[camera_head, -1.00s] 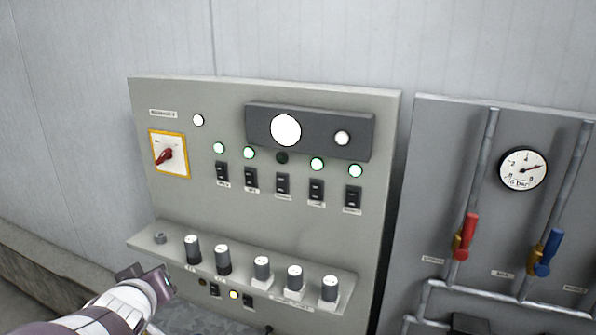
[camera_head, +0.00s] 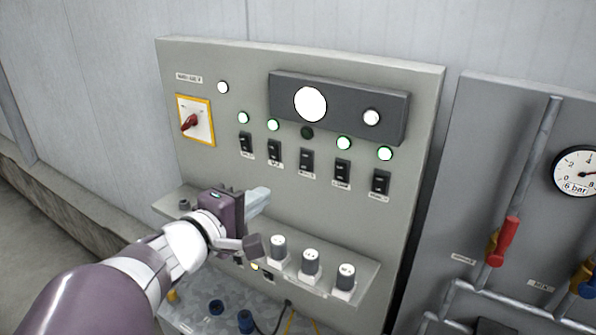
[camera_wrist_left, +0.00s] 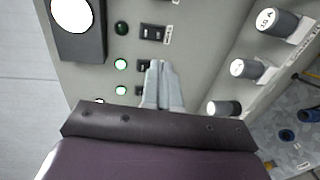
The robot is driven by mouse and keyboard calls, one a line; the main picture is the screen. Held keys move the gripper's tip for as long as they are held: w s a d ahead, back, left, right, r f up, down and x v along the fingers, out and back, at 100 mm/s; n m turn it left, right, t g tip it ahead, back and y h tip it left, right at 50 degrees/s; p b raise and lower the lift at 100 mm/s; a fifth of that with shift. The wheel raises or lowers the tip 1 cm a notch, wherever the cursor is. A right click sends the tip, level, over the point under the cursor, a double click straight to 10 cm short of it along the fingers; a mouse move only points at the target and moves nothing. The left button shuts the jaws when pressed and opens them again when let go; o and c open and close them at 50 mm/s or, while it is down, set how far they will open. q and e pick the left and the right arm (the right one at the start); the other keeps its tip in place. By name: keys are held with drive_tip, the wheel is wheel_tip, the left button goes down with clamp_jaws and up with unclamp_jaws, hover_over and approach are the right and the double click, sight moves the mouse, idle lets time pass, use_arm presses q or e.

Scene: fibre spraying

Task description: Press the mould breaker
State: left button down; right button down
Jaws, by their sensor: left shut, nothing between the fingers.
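A row of black breaker switches, each with a small label, runs across the grey panel; the middle one (camera_head: 307,160) sits under a dark lamp (camera_head: 307,133). The other breakers have green-rimmed lit lamps above them. The label lettering is too small to tell which breaker is the mould one. My left gripper (camera_head: 262,197) is shut and empty, in front of the panel below the left breakers. In the left wrist view its fingertips (camera_wrist_left: 160,66) overlap the second breaker from the left (camera_wrist_left: 143,65); I cannot tell contact. The middle breaker (camera_wrist_left: 153,32) is clear of the fingers there.
A ledge with knobs (camera_head: 311,263) juts out below the breakers; my left arm hides part of it. A red rotary switch (camera_head: 190,122) is at the upper left. Pipes with a red valve handle (camera_head: 505,241) and a pressure gauge (camera_head: 577,172) are to the right.

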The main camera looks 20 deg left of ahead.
use_arm(q)
drive_tip(key=w+p, duration=0.1)
approach(304, 169)
drive_tip(key=w, duration=0.5)
drive_tip(key=shift+w+d+f, duration=0.15)
drive_tip(key=shift+d+f, duration=0.15)
drive_tip(key=shift+d, duration=0.05)
drive_tip(key=shift+w+f, duration=0.1)
drive_tip(key=shift+w, duration=0.55)
use_arm(e)
drive_tip(key=shift+s+a+r, duration=0.15)
drive_tip(key=shift+s+r, duration=0.05)
drive_tip(key=shift+r, duration=0.85)
use_arm(q)
drive_tip(key=shift+w+d, duration=0.1)
